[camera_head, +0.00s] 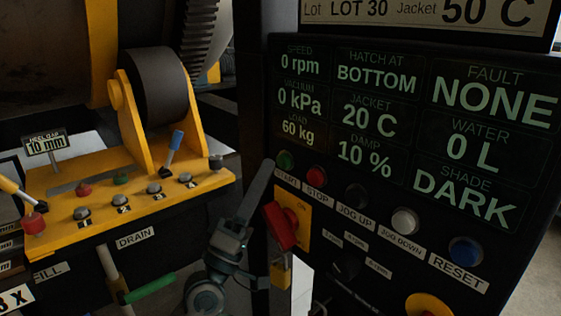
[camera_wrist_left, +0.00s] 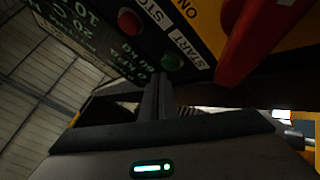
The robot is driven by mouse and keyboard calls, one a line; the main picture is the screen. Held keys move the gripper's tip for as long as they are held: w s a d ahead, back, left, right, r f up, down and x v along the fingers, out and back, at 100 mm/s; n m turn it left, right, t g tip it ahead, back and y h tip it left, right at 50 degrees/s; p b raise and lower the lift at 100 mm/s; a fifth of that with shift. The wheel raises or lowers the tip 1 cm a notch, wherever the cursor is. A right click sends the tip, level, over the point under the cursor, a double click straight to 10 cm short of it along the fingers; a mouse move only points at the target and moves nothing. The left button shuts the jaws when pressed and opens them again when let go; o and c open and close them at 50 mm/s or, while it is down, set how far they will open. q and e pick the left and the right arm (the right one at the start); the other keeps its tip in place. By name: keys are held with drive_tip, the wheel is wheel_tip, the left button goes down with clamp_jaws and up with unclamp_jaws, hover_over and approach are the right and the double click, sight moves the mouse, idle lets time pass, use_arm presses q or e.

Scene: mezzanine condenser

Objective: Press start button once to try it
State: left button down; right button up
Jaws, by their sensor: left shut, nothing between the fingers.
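The green START button (camera_head: 285,160) sits at the upper left of the button row on the dark control panel (camera_head: 325,160), above its START label. It also shows in the left wrist view (camera_wrist_left: 172,62), just beyond the fingertips. My left gripper (camera_head: 266,168) is shut and empty, its slim fingers pointing up beside the button's left. In the left wrist view the closed fingers (camera_wrist_left: 159,82) end close to the button; I cannot tell whether they touch it. My right gripper is not in view.
The red STOP button (camera_head: 317,175) is right beside START. A red switch handle (camera_head: 280,226) on a yellow plate stands out just below. The screen reads 0 rpm and fault NONE. A yellow console (camera_head: 130,195) with several knobs and levers is at left.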

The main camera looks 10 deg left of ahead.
use_arm(q)
drive_tip(key=shift+s+a, duration=0.1)
drive_tip(key=shift+s, duration=0.05)
idle(0.3)
drive_tip(key=s+a, duration=0.1)
drive_tip(key=s, duration=0.1)
drive_tip(key=s+a, duration=0.1)
drive_tip(key=a, duration=0.1)
drive_tip(key=shift+s, duration=0.4)
drive_tip(key=shift+s, duration=0.1)
idle(0.5)
